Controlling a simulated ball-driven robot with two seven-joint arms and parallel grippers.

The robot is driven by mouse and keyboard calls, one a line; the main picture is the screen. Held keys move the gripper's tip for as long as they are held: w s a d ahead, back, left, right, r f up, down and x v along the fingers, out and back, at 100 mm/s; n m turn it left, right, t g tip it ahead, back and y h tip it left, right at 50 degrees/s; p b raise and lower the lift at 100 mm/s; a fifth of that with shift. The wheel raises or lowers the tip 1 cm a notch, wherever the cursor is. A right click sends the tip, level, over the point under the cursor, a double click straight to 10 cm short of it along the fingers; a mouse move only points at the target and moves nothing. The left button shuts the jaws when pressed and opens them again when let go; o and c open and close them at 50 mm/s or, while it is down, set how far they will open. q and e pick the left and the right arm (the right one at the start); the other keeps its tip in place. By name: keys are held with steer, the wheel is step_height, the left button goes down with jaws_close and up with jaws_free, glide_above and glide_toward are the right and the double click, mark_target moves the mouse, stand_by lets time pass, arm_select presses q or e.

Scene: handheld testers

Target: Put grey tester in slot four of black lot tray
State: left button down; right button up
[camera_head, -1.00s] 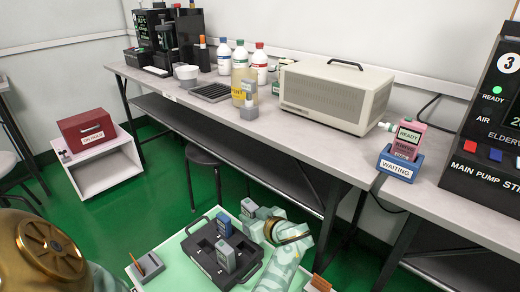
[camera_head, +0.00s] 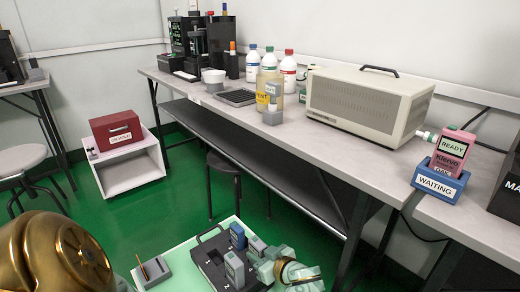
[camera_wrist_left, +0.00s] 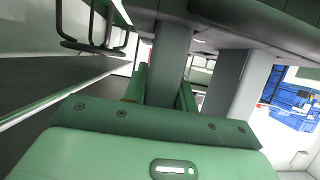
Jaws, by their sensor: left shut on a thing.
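The black lot tray (camera_head: 208,265) lies low at bottom centre of the head view, on a pale green surface. A blue tester (camera_head: 237,236) and a grey tester (camera_head: 234,268) stand upright in it. My left gripper (camera_head: 266,261) is at the tray's right side, shut on another grey tester (camera_head: 257,246). In the left wrist view this tester (camera_wrist_left: 169,62) stands between the jaws; another grey upright body (camera_wrist_left: 243,95) is beside it. The held tester's lower end is hidden, so I cannot tell whether it is seated. My right gripper is out of view.
A grey holder with an orange stick (camera_head: 153,271) stands left of the tray. A stool (camera_head: 222,163) stands behind the tray.

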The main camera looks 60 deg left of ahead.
arm_select(q)
steer(key=c, duration=1.1)
jaws_free()
steer(key=shift+f, duration=0.1)
steer(key=shift+d+r, duration=0.2)
steer(key=shift+r, duration=0.05)
steer(key=shift+p+v, duration=1.4)
steer(key=shift+v, duration=4.35)
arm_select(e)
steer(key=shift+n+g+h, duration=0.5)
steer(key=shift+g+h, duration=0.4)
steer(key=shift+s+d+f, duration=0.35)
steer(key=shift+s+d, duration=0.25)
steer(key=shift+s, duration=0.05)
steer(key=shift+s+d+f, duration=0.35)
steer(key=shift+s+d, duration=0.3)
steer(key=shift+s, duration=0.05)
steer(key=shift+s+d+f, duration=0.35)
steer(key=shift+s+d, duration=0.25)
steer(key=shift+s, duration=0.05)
